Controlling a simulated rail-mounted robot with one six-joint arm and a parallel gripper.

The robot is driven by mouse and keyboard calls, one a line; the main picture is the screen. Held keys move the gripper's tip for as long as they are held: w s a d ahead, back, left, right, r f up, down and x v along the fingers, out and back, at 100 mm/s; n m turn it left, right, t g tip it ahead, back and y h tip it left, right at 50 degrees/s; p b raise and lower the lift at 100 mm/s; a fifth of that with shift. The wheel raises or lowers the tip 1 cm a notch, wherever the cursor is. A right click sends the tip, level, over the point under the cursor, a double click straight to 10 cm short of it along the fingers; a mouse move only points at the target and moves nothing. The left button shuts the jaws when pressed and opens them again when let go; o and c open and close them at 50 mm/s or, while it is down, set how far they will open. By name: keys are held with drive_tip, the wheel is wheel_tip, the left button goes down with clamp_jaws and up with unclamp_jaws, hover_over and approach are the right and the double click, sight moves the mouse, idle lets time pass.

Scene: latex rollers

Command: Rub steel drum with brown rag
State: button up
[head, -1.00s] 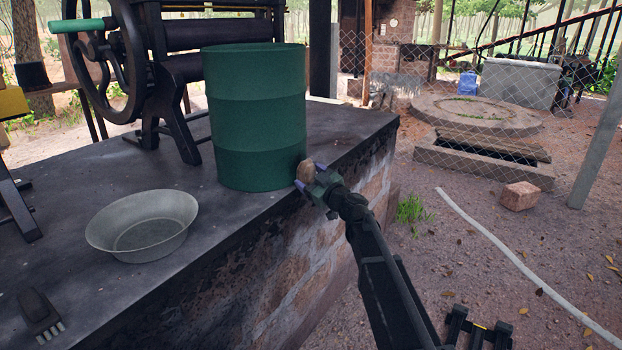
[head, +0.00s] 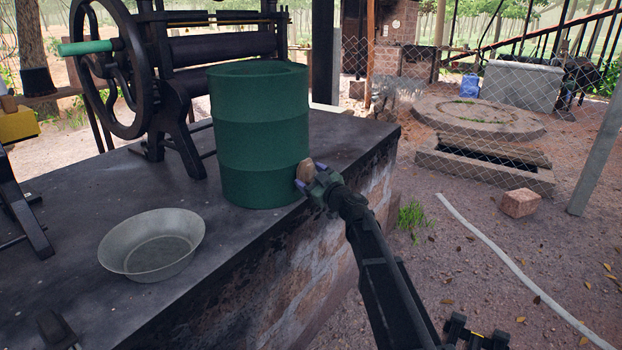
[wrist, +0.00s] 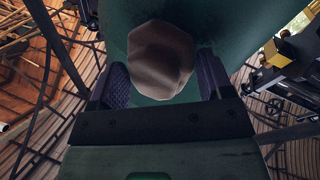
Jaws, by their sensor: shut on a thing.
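The steel drum (head: 258,135) is green and stands upright on the dark bench top near its right edge. It also fills the background behind the jaws in the wrist view (wrist: 220,25). The brown rag (head: 305,170) is a rounded bundle at the drum's lower right side and appears to touch it. In the wrist view the rag (wrist: 160,60) sits between the two finger pads. My gripper (head: 313,174) is shut on the rag, reaching in from the lower right. The contact face between rag and drum is hidden.
A metal bowl (head: 152,244) sits on the bench (head: 75,210) left of the drum. A roller machine with a large wheel (head: 108,68) stands behind. A dark tool (head: 55,330) lies at the lower left. Open ground lies to the right.

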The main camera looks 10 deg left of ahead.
drive_tip(key=shift+r, duration=0.75)
drive_tip(key=shift+a+f, duration=0.1)
drive_tip(key=shift+f, duration=0.05)
drive_tip(key=shift+w, duration=0.1)
wheel_tip(320, 180, down, 4)
drive_tip(key=b, duration=0.3)
drive_tip(key=shift+b, duration=0.35)
